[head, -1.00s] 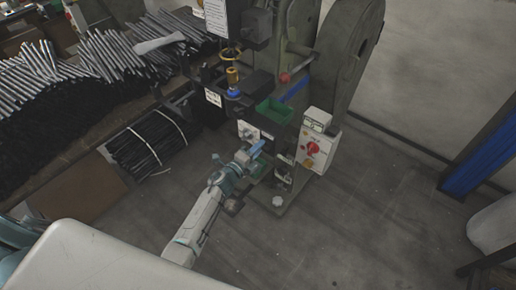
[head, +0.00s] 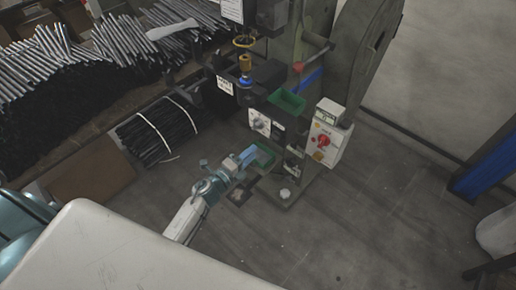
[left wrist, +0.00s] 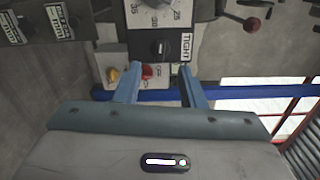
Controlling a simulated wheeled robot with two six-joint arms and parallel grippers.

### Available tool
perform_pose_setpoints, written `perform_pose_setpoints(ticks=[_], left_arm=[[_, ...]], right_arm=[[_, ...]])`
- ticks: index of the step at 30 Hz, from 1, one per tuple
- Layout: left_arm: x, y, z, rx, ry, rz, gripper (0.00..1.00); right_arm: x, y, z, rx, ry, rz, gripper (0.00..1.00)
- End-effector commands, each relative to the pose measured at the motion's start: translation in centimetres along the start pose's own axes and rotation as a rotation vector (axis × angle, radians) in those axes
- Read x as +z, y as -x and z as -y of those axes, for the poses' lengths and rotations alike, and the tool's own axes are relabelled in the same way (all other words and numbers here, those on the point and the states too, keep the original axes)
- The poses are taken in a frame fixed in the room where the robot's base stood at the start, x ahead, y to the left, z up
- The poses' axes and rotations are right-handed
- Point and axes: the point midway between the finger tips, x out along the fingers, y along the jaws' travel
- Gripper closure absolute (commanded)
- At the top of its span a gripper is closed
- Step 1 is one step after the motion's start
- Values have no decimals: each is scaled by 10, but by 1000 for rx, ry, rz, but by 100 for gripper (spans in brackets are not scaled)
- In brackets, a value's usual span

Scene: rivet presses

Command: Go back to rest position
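My left gripper (head: 250,156) is in front of the rivet press (head: 318,50), low and to the left of its control box (head: 326,135). In the left wrist view its two blue fingers (left wrist: 158,84) stand apart with nothing between them. Beyond the fingertips that view shows a panel with a black knob (left wrist: 159,48) marked TIGHT, a red button (left wrist: 148,71) and a yellow button (left wrist: 113,74). The gripper looks clear of the panel. My right gripper is in neither view.
Green bins sit on the press, one higher (head: 287,102) and one lower (head: 264,157) by my left gripper. A strapped bundle of dark rods (head: 157,132) lies left. Many rods (head: 42,62) are piled behind.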

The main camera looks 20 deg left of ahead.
Motion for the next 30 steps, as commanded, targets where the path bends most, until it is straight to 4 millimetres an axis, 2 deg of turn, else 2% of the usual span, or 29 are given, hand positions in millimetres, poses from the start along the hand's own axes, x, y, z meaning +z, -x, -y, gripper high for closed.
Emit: perform_pose_setpoints(ticks=[4, 19, 22, 23, 26, 29, 30], left_arm=[[0, 10, 0, 0, 0, 0, 64], [0, 10, 0, 0, 0, 0, 64], [1, 12, -8, 14, 25, 10, 64], [1, 14, -14, 26, 46, 19, 64], [4, 28, -55, 99, 172, 74, 64], [4, 55, -117, 212, 365, 172, 64], [4, 69, -144, 262, 448, 220, 64]], right_arm=[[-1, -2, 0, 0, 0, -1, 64], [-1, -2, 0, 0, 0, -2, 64], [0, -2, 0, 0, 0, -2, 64], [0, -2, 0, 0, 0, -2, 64], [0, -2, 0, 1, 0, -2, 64], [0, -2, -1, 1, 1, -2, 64], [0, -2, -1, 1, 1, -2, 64]])
